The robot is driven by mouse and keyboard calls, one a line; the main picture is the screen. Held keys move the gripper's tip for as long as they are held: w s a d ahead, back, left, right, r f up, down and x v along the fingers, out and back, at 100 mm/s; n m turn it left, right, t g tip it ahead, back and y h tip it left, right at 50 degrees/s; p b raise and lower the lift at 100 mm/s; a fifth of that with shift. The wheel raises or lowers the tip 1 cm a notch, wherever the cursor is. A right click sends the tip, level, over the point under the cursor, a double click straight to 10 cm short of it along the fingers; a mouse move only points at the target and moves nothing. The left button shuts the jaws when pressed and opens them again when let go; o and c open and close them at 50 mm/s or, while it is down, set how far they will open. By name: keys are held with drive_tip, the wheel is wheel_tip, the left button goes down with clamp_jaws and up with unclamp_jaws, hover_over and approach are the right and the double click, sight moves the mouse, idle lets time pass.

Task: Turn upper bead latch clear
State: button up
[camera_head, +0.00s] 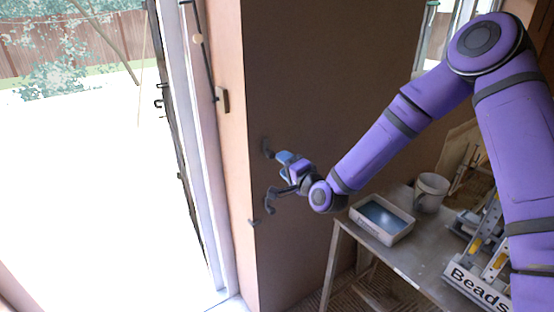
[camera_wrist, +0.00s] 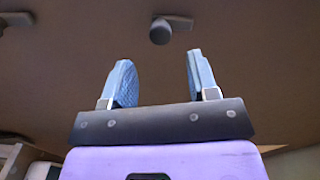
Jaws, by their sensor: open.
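Small dark latch-like fittings sit on the brown plaster wall near its corner. The upper one (camera_head: 267,148) is just beyond my gripper (camera_head: 278,172), and a lower one (camera_head: 270,200) is below it, close to the lower finger. In the wrist view a grey fitting with a round knob (camera_wrist: 160,31) and a short bar lies ahead, between the lines of my two blue fingers. My gripper (camera_wrist: 159,65) is open and empty, with a visible gap to that knob. Which of the wall fittings this knob is, I cannot tell for sure.
Another dark fitting (camera_wrist: 16,18) is at the wrist view's top left. A bright window opening (camera_head: 100,170) is on the left. A bench (camera_head: 400,258) below my arm holds a tray (camera_head: 382,236), a bucket (camera_head: 431,190) and a box labelled "Beads" (camera_head: 478,288).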

drive_tip(key=shift+v, duration=1.75)
drive_tip(key=s+d+r+n+g+h, duration=0.3)
drive_tip(key=s+d+r+n+h, duration=0.15)
drive_tip(key=d+r, duration=0.3)
drive_tip(key=s+d+r+n+g+h, duration=0.35)
drive_tip(key=s+d+r, duration=0.3)
drive_tip(key=d, duration=0.25)
drive_tip(key=s+d+r+g, duration=0.1)
drive_tip(key=s+d+r, duration=0.2)
drive_tip(key=s, duration=0.5)
drive_tip(key=s+d+r+g+h, duration=0.1)
drive_tip(key=s+d+r, duration=0.1)
drive_tip(key=s, duration=0.6)
drive_tip(key=s+d+r+g+h, duration=0.1)
drive_tip(key=s+d+r, duration=0.2)
drive_tip(key=s, duration=0.6)
drive_tip(key=shift+d+r, duration=0.3)
drive_tip(key=shift+d, duration=0.55)
